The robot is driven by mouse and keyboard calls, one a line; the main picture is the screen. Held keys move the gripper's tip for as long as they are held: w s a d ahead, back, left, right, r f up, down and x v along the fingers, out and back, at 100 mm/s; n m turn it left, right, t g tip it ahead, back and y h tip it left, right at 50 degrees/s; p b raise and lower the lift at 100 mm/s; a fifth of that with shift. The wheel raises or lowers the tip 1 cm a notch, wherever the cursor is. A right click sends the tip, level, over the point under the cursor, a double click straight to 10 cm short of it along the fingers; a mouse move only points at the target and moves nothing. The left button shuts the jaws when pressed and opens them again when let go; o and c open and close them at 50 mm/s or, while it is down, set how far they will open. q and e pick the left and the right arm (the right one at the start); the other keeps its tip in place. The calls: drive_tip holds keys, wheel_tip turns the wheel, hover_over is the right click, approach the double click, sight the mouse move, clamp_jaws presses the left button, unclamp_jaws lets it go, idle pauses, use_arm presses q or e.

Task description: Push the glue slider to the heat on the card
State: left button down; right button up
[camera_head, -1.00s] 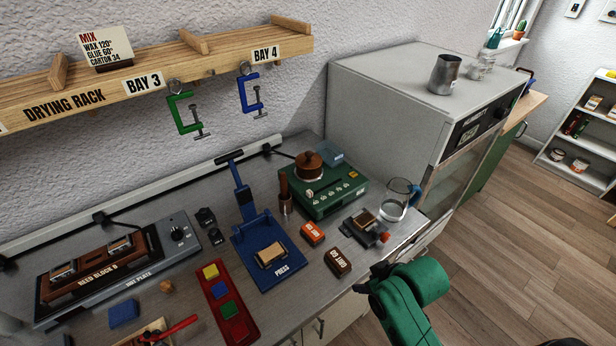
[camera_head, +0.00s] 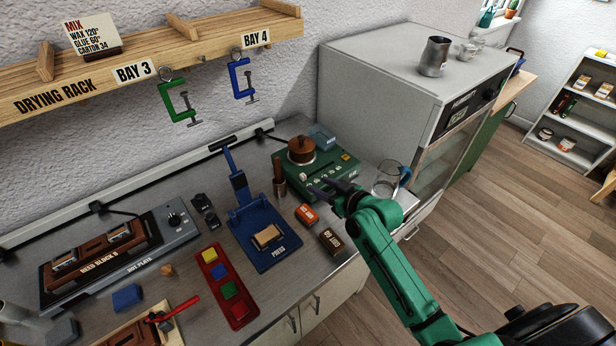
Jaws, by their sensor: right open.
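The card (camera_head: 92,39) stands on the drying rack shelf and reads MIX, WAX 120°, GLUE 60°, CARTON 34. The green heater unit (camera_head: 290,163) stands on the bench against the back, with a brown-lidded pot (camera_head: 302,150) on top and a row of small pale sliders on its sloped front. The slider labels and settings are too small to read, so I cannot tell the glue slider's position. My right gripper (camera_head: 322,188) is open and empty at the unit's front, partly covering it. I cannot tell whether it touches a slider. My left gripper is not in view.
The blue press (camera_head: 268,252) stands left of my right gripper. A glass jug (camera_head: 386,180) stands to the right, beside the grey humidity cabinet (camera_head: 390,75).

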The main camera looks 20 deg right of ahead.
sight(305, 178)
drive_tip(key=x, duration=0.7)
drive_tip(key=shift+d, duration=0.1)
clamp_jaws()
drive_tip(key=shift+f, duration=0.1)
idle(0.9)
